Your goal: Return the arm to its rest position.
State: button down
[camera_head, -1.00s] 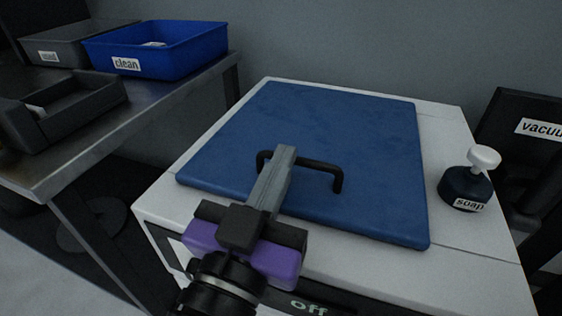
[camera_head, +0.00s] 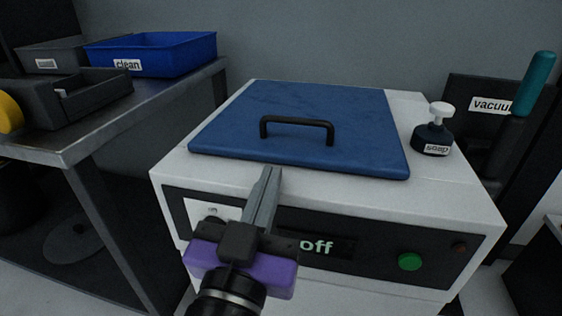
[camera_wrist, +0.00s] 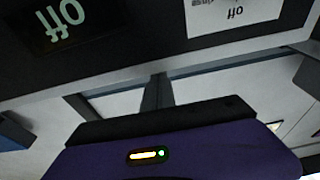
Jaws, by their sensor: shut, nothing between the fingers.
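My gripper (camera_head: 270,175) is shut and empty, its grey fingers together, in front of the white machine (camera_head: 460,195). Its fingertips reach just below the front edge of the blue lid (camera_head: 370,130) in the head view, apart from the black handle (camera_head: 298,122). The lid lies flat on the machine's top. In the wrist view, my purple gripper body (camera_wrist: 175,155) fills the bottom, the fingers (camera_wrist: 157,85) point away from it, and the machine's dark panel (camera_wrist: 130,30) shows upside down above. The rest position itself is not marked in view.
The machine's display reads "off" (camera_head: 317,247), with a green button (camera_head: 410,262) to its right. A soap bottle (camera_head: 432,140) stands on the machine's top right. A metal table (camera_head: 120,120) on the left holds a blue "clean" bin (camera_head: 165,55). A "vacuum" sign (camera_head: 490,105) is at right.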

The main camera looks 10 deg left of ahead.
jog(key=s+a+n+y, duration=0.1)
jog(key=n+y, duration=0.1)
jog(key=a+n+y, duration=0.2)
jog(key=y, duration=0.1)
jog(key=s+a+n+y, duration=0.1)
jog(key=a+n+y, duration=0.1)
jog(key=shift+s+a+f+n+y, duration=0.1)
jog(key=shift+s+f+n+y, duration=0.05)
jog(key=shift+s+n+y, duration=0.25)
jog(key=s+d+f+n+g+y+p, duration=0.1)
jog(key=s+d+f, duration=0.3)
jog(key=d+f, duration=0.3)
jog(key=s+d+f+n+g+y+p, duration=0.1)
jog(key=s+d+f, duration=0.3)
jog(key=d+f, duration=0.4)
jog(key=s+d+f+m+g+h+p, duration=0.15)
jog(key=s+d+f+m+h, duration=0.3)
jog(key=s+d, duration=0.5)
jog(key=s+d+f+m+g+h, duration=0.25)
jog(key=s+d+m+h, duration=0.2)
jog(key=s+d, duration=0.5)
notch_tip(320, 180, up, 37)
jog(key=p, duration=3.7)
jog(key=shift+a+f+n+t+p, duration=0.15)
jog(key=shift+a+n+t+p, duration=0.15)
jog(key=shift+n+p, duration=0.1)
